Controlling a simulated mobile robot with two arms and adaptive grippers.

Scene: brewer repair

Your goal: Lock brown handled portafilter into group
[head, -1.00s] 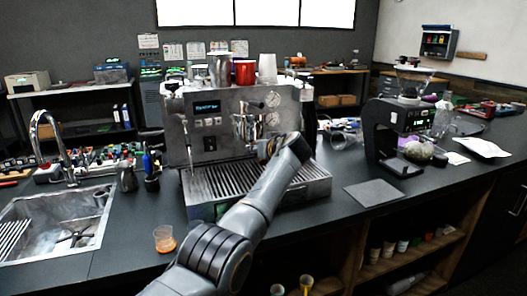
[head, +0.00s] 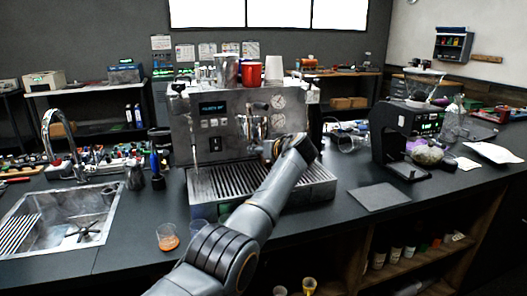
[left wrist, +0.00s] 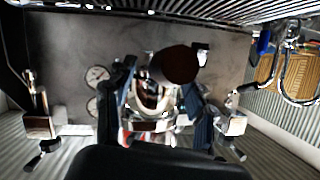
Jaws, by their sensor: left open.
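The espresso machine (head: 205,145) stands on the counter, with its chrome group (head: 254,125) at the middle of the front. In the left wrist view a dark brown round handle end (left wrist: 180,65) faces the camera close up, in front of chrome parts of the group (left wrist: 150,98). The portafilter's basket and its seating in the group are not clear. My left gripper (left wrist: 158,108) is open in front of the group, one finger on each side of the chrome; the handle end lies just above the gap in that picture. My arm hides most of this in the head view. My right gripper is not in view.
A slatted drip tray (head: 225,182) lies below the group. A cup with orange liquid (head: 167,238) and a clear glass (head: 198,228) stand at the counter's front. A grinder (head: 395,140) and a flat dark mat (head: 379,197) are to the right. A sink (head: 70,220) is at left.

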